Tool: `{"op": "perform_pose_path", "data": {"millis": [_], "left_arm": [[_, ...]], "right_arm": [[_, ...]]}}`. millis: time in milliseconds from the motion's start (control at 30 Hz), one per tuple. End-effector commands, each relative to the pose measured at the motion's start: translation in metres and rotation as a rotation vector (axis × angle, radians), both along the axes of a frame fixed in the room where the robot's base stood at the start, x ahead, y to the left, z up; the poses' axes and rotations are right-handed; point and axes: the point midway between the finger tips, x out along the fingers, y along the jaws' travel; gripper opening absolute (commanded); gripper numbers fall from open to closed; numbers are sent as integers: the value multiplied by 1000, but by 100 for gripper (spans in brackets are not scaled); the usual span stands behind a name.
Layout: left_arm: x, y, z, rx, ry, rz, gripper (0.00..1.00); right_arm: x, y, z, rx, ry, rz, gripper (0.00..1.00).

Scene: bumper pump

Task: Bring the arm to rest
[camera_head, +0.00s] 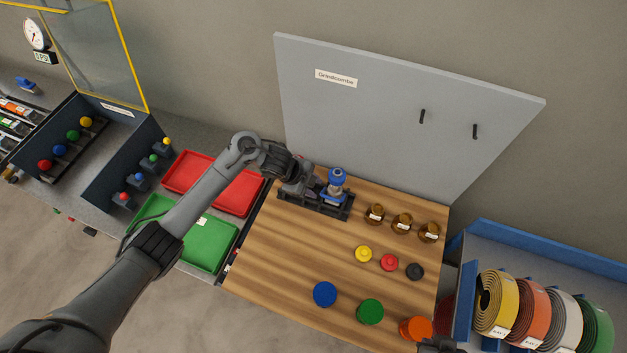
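My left arm reaches in from the lower left and bends at a joint above the red tray. My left gripper (304,186) is at the back left of the wooden table (290,260), beside a small blue-topped pump device (337,184) in a dark holder (318,205). The gripper is small and dark here, so I cannot tell whether its fingers are open or shut, or whether it touches the device.
Several brown jars (402,222) and coloured discs (370,311) stand on the table. A grey panel (400,110) rises behind it. Red (185,165) and green (200,262) trays lie under and beside my arm. A blue rack (465,295) of coloured rolls stands right.

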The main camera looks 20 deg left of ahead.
Motion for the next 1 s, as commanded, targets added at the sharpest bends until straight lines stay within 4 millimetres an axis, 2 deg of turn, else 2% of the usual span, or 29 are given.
{"op": "perform_pose_path", "data": {"millis": [267,467,567,667,767,1000], "left_arm": [[-4,-7,-3,-4,-11,18,38],[-28,-34,-10,-21,-62,146,38],[-52,-44,-8,-41,-83,280,38],[-83,-44,1,-65,-79,457,38],[-121,-33,14,-86,-43,655,38],[-220,13,47,-116,121,1094,38]], "right_arm": [[0,1,2,7,0,-4,0],[0,2,7,8,0,-6,0],[0,2,12,8,0,-5,0],[0,2,16,7,0,-4,0],[0,1,20,5,1,-3,0],[0,-1,28,-3,1,1,0]]}}
